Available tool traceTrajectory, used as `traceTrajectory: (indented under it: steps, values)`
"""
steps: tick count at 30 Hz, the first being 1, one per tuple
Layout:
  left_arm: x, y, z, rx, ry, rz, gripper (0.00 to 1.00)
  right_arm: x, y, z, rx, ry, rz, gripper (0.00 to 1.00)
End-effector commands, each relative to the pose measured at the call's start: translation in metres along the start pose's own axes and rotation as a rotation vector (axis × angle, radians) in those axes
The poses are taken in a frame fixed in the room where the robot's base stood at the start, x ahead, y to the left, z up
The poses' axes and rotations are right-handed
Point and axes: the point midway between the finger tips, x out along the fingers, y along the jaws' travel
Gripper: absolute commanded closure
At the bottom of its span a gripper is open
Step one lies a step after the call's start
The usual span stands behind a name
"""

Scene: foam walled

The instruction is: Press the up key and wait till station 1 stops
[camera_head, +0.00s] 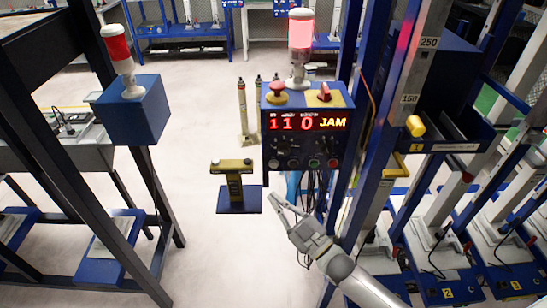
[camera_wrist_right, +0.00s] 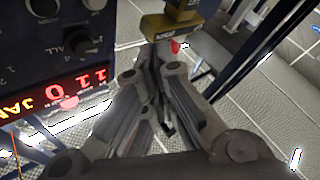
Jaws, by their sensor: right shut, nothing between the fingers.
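A yellow "1" tag (camera_head: 417,148) marks a blue unit at right.
A red-lit signal lamp (camera_head: 300,30) tops the box, beside a red mushroom button (camera_head: 277,91) and a red switch (camera_head: 324,93). A yellow device on a blue plate (camera_head: 238,203) stands left of the box. Blue posts (camera_head: 385,110) rise close at right.

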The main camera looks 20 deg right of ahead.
Motion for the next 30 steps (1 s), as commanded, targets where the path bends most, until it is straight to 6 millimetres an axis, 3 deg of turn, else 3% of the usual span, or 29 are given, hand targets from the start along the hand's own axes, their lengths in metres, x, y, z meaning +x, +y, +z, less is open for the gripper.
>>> traceTrajectory:
  steps: [16,30]
  values:
    - [0.003,-0.006,0.002,0.002,-0.003,-0.007,0.6,0.006,0.004,-0.003,-0.004,0.017,0.001,1.0]
    - [0.036,-0.005,0.005,0.002,-0.003,-0.006,0.6,0.048,0.034,0.029,-0.005,0.017,0.001,1.0]
